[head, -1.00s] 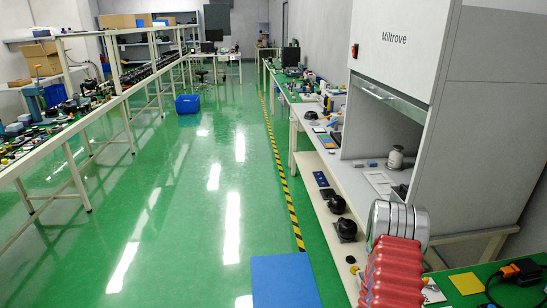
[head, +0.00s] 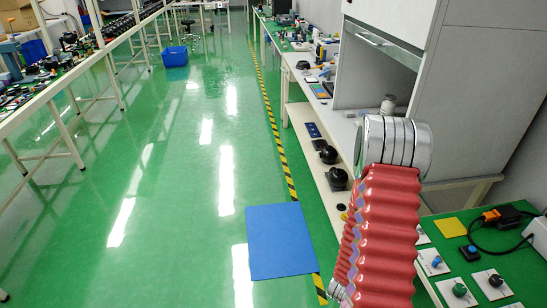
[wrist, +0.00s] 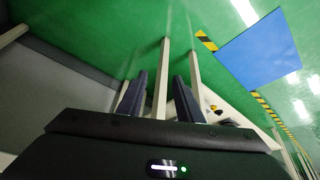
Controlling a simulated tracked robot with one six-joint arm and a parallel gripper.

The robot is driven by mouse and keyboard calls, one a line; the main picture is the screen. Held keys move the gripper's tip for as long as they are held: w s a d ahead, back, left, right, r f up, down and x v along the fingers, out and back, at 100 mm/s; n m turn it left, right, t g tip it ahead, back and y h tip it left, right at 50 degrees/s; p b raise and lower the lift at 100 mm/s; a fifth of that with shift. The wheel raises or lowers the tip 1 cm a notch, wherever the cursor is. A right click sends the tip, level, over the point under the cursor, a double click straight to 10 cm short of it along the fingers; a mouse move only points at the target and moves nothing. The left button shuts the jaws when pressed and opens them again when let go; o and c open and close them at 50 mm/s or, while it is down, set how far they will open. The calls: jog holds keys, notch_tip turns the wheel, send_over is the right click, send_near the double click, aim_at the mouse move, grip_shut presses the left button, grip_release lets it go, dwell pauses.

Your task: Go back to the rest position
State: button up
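My gripper (wrist: 160,76) shows in the wrist view with its two dark fingers spread apart. Nothing is held between them; pale bench legs and green floor show behind the gap. In the head view my own arm, with its red ribbed sleeve and silver rings, rises at the lower right. The gripper itself is not visible there.
A blue mat (head: 281,241) lies on the green floor beside a yellow-black stripe (head: 288,178). A workbench with a green top (head: 460,275) stands at the right, near my arm. A blue bin (head: 175,56) stands farther back. The aisle floor (head: 185,190) is clear.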

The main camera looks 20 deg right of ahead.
jog(key=w+a+r+n+y, duration=0.3)
jog(key=a+r, duration=0.4)
jog(key=w+a+r+n+y, duration=0.2)
jog(key=w+a+r+n, duration=0.1)
jog(key=a+r, duration=0.4)
jog(key=s+a+r+n+t, duration=0.1)
jog(key=a+r+n, duration=0.1)
jog(key=r, duration=0.8)
jog(key=s+a+r+n+t, duration=0.1)
jog(key=a+r+n, duration=0.2)
jog(key=r, duration=0.7)
jog(key=s+a+r+n+t, duration=0.2)
jog(key=a+r, duration=0.4)
jog(key=r, duration=0.3)
jog(key=shift+a+r+n, duration=0.15)
jog(key=shift+r+n, duration=0.25)
jog(key=shift+n, duration=0.2)
jog(key=shift+s, duration=0.15)
